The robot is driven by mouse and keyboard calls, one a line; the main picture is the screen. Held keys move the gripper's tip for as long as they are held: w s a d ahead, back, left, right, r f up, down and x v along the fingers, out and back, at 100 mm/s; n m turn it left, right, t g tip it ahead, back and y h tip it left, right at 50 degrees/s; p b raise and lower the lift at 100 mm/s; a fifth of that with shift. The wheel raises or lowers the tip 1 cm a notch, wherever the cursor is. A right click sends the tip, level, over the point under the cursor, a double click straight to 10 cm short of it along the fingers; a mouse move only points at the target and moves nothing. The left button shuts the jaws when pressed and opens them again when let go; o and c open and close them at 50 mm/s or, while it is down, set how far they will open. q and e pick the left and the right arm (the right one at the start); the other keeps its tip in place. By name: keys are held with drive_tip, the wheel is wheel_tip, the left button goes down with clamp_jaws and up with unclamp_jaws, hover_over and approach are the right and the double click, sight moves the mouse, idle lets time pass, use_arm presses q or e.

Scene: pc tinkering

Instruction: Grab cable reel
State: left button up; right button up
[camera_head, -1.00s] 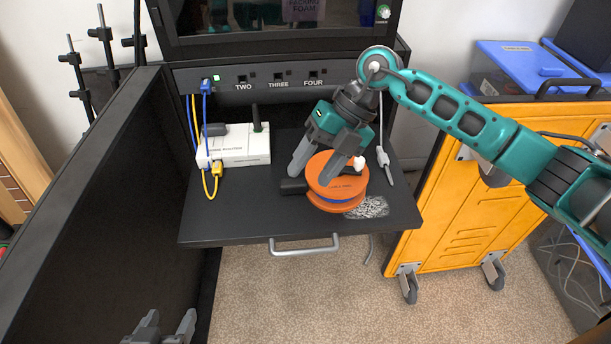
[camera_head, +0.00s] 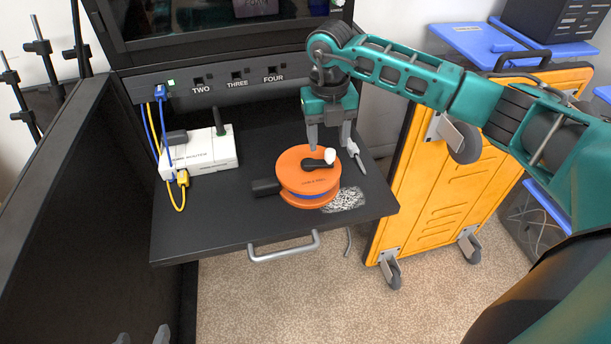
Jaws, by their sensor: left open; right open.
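The orange cable reel (camera_head: 302,178) with a blue band lies flat on the black pull-out shelf (camera_head: 215,222). A small black handle with a white knob shows on its top face. My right gripper (camera_head: 328,149) points down at the reel's far edge. Its grey fingers are apart and hold nothing. One finger is behind the reel and the other is to its right; whether they touch it I cannot tell. My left gripper (camera_head: 144,337) shows only its fingertips at the bottom edge, apart and empty, far below the shelf.
A white router (camera_head: 200,154) with blue and yellow cables stands at the left of the shelf. A small black block (camera_head: 265,187) sits left of the reel. A yellow wheeled cabinet (camera_head: 440,185) stands right of the shelf.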

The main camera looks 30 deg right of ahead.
sight(330, 151)
drive_tip(key=f, duration=0.2)
drive_tip(key=d+f, duration=0.1)
drive_tip(key=f, duration=0.2)
drive_tip(key=shift+w+b, duration=0.1)
drive_tip(key=shift+b, duration=0.2)
clamp_jaws()
drive_tip(key=shift+r, duration=0.1)
idle(0.9)
